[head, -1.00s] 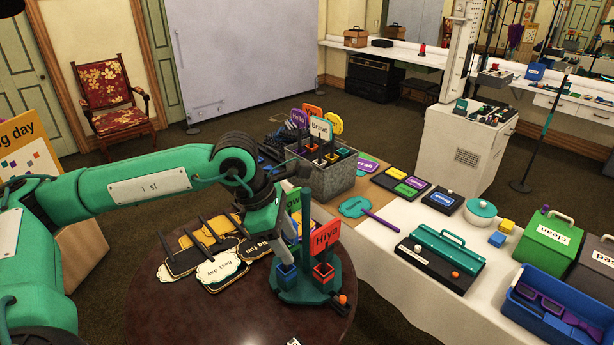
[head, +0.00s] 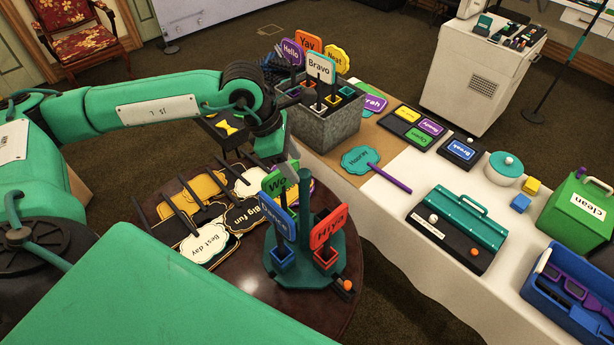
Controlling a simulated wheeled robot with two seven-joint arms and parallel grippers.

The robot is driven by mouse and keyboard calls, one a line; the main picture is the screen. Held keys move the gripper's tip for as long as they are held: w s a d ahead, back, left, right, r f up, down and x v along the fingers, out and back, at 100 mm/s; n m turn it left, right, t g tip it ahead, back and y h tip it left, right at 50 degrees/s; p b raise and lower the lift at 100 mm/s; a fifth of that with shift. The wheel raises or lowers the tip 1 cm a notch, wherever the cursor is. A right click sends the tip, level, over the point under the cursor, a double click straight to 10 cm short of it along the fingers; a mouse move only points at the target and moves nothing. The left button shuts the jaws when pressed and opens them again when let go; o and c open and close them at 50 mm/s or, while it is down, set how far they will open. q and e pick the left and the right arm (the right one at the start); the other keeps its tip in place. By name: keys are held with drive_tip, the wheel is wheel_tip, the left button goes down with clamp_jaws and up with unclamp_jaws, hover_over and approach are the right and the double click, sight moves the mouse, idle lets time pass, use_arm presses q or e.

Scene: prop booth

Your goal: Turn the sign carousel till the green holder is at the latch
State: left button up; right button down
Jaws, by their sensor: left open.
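The dark green sign carousel (head: 308,268) stands on the round dark wood table. Its red holder (head: 325,257), with the red "Hiya" sign (head: 328,231), is front right, near an orange knob (head: 347,286) at the base edge that seems to be the latch. The blue holder (head: 283,258) with a blue sign (head: 274,220) is front left. A green sign (head: 279,184) rises behind it; its holder is hidden. My left gripper (head: 291,160) is open, just above and behind the green sign; I cannot tell whether they touch. My right gripper is not in view.
Several plaques on sticks, such as "Best day" (head: 207,243), lie left of the carousel. A grey bin (head: 325,128) of signs stands behind on the long white-covered table (head: 405,233). A teal-lidded case (head: 458,225) lies on the right. The wood table's front right is clear.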

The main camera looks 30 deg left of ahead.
sight(307, 184)
use_arm(q)
drive_tip(key=p+x, duration=0.2)
drive_tip(key=x, duration=0.5)
drive_tip(key=shift+w+f, duration=0.2)
drive_tip(key=shift+f, duration=0.05)
drive_tip(key=shift+d+f, duration=0.15)
drive_tip(key=shift+f, duration=0.35)
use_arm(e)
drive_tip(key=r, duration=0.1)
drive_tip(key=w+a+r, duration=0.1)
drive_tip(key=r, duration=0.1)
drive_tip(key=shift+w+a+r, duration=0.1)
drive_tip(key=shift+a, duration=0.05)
use_arm(q)
clamp_jaws()
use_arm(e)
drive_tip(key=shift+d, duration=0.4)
